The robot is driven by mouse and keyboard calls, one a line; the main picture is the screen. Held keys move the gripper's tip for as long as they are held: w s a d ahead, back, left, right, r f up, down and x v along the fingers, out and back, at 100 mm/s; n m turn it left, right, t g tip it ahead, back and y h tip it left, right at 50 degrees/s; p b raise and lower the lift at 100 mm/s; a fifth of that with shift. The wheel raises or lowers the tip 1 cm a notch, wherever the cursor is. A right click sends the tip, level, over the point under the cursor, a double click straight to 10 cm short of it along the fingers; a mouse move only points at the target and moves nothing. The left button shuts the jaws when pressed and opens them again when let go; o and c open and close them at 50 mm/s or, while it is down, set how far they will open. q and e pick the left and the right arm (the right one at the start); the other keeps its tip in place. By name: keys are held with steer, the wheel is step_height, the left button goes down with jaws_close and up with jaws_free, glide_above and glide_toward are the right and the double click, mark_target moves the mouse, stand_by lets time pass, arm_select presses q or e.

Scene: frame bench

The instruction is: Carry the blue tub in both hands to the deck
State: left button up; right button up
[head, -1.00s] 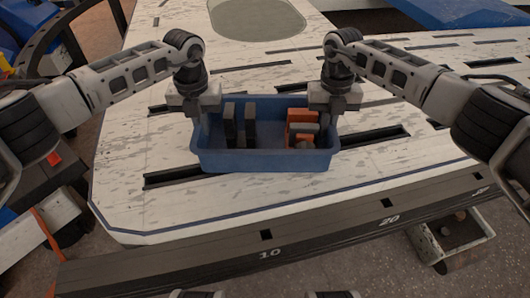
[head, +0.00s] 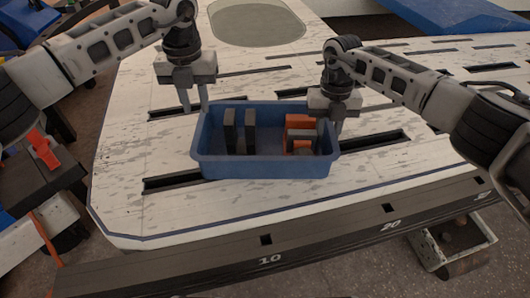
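The blue tub (head: 262,166) sits level on the pale slotted bench top (head: 130,190). It holds dark upright blocks (head: 239,130) on its left side and orange and grey pieces (head: 302,135) on its right. My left gripper (head: 194,108) is open and empty, with its fingers apart, above the bench just beyond the tub's back left corner. My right gripper (head: 331,124) is down at the tub's right wall; its fingers are partly hidden, and I cannot tell whether they grip the rim. No surface is clearly marked as the deck.
A grey-green rounded panel (head: 257,22) is set in the bench top at the back. Long dark slots (head: 375,142) run across the surface. A dark numbered rail (head: 320,238) borders the front edge. Bench space around the tub is free.

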steer(key=shift+r, duration=0.25)
arm_select(q)
step_height(320, 180, up, 3)
steer(key=shift+r, duration=0.2)
arm_select(e)
step_height(320, 180, up, 12)
steer(key=w, duration=0.1)
steer(key=shift+w+f, duration=0.2)
steer(key=shift+f, duration=0.05)
arm_select(q)
steer(key=shift+s, duration=0.1)
